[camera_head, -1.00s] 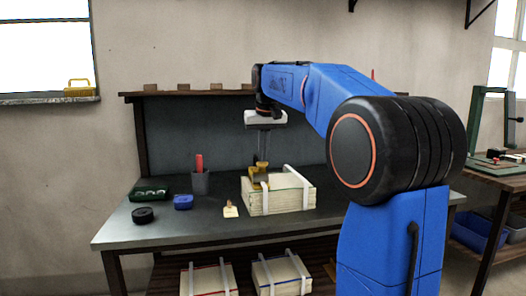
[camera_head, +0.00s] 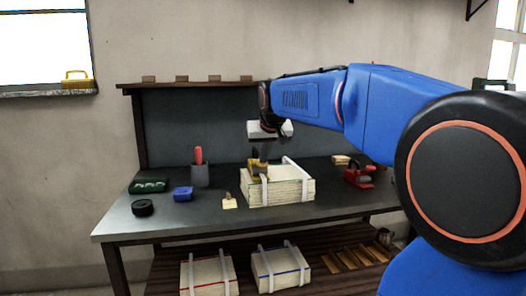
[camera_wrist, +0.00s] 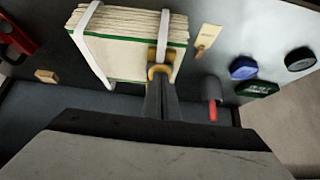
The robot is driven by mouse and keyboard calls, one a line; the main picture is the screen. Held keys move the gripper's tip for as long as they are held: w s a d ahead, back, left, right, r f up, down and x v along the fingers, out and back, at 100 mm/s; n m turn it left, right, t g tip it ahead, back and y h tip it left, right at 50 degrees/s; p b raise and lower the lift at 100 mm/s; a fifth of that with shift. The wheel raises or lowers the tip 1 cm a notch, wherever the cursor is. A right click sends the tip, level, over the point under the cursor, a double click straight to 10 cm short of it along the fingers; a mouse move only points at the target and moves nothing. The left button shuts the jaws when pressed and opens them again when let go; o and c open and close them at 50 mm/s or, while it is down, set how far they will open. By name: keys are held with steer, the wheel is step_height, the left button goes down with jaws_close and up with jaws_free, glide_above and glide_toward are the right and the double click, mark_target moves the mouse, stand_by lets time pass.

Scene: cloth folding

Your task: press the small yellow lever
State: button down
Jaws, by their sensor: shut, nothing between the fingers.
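A bundle of stacked, cloth-like sheets (camera_head: 290,190) sits on the workbench, bound by two white straps. A small yellow lever (camera_head: 257,169) sits at the left strap on top of the bundle. In the wrist view the yellow lever (camera_wrist: 158,70) is right at the fingertips, and its far part is over the white strap. My gripper (camera_head: 262,158) is shut and empty, pointing down at the lever. In the wrist view my gripper (camera_wrist: 161,82) partly hides the lever, and I cannot tell whether the tips touch it.
A red tool (camera_head: 358,177) lies to the right. More strapped bundles (camera_head: 208,277) are on the lower shelf.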

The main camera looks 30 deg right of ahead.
steer(key=shift+s+a+f, duration=0.1)
steer(key=shift+s+f, duration=0.3)
steer(key=shift+f, duration=0.45)
steer(key=shift+r, duration=0.8)
steer(key=w+r+v, duration=0.1)
steer(key=w+v, duration=0.1)
steer(key=v, duration=1.1)
steer(key=shift+s+d+r, duration=0.2)
steer(key=shift+r, duration=0.35)
